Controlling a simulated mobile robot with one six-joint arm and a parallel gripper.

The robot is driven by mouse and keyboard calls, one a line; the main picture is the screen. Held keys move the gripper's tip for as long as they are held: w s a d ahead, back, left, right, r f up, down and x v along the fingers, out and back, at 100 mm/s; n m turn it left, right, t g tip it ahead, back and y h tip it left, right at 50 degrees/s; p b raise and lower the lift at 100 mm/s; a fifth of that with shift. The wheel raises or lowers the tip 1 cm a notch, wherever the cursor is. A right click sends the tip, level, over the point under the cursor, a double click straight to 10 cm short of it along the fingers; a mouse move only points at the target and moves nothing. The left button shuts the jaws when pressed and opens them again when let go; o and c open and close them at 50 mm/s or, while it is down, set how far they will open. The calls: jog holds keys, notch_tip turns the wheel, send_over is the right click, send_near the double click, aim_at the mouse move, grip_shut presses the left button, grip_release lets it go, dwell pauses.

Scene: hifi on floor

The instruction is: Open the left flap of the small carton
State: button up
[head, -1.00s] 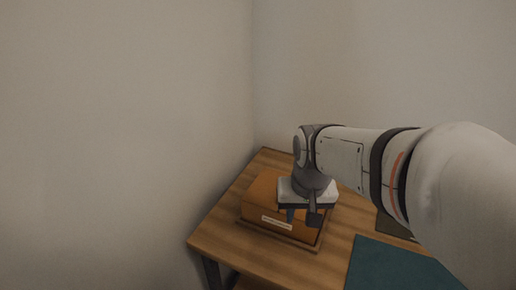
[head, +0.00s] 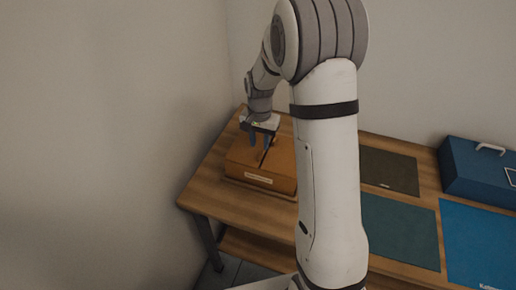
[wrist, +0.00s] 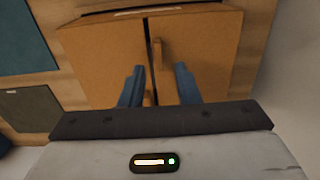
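The small carton (head: 272,172) is an orange-brown box with a pale label on its front, on the left part of the wooden table. Its top is two flaps that meet at a dark seam. In the wrist view the carton (wrist: 108,62) fills the upper middle, and a narrow tan tab (wrist: 158,52) stands along the seam. My gripper (head: 260,144) is over the carton's top, pointing down. Its two blue fingers are apart, and in the wrist view my gripper (wrist: 158,77) has one finger on each side of the tab. I cannot tell whether they touch it.
The wooden table (head: 219,186) has walls behind it and to the left. A dark mat (head: 388,170), a teal mat (head: 400,228) and a blue mat (head: 478,245) lie to the right. A blue case (head: 470,172) with a pale handle stands at the back right.

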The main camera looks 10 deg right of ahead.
aim_at(260, 153)
jog(key=shift+f+p, duration=0.3)
jog(key=shift+f, duration=1.95)
jog(key=shift+c, duration=0.2)
grip_shut()
